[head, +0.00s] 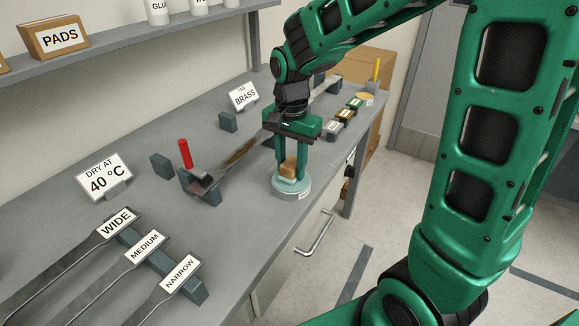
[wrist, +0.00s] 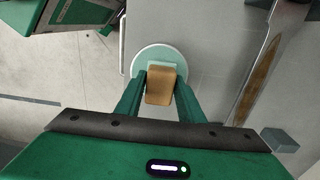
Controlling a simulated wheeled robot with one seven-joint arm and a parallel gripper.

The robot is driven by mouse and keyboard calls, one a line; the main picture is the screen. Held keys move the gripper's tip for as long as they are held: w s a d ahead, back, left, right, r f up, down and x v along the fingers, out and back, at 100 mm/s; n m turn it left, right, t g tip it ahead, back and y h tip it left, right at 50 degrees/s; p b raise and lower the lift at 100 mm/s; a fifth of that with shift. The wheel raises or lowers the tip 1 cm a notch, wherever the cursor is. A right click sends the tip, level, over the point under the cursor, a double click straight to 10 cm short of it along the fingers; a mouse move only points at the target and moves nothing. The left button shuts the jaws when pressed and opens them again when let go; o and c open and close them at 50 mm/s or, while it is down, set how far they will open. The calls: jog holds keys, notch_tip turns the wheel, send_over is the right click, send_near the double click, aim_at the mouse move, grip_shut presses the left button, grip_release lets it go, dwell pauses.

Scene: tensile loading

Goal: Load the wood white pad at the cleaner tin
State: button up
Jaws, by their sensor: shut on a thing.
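My gripper (head: 289,172) is shut on a small wood block (head: 289,166) with a pale pad (head: 288,180) on its underside. The block also shows between the fingers in the wrist view (wrist: 160,88). Directly below is the round, pale blue-green cleaner tin (head: 291,191), near the bench's front edge; its rim shows around the block in the wrist view (wrist: 140,63). The pad is over or in the tin's top; I cannot tell whether it touches the surface inside. The tin's label is partly seen and too small to read.
A long metal strip with a brown stained patch (head: 243,151) runs beside the tin, near a red-handled clamp (head: 185,154). Several small labelled pads (head: 345,114) sit at the back right. Labelled strips (head: 110,246) lie at the front left.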

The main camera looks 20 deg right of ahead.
aim_at(292, 163)
jog(key=shift+r, duration=3)
jog(key=shift+s, duration=0.1)
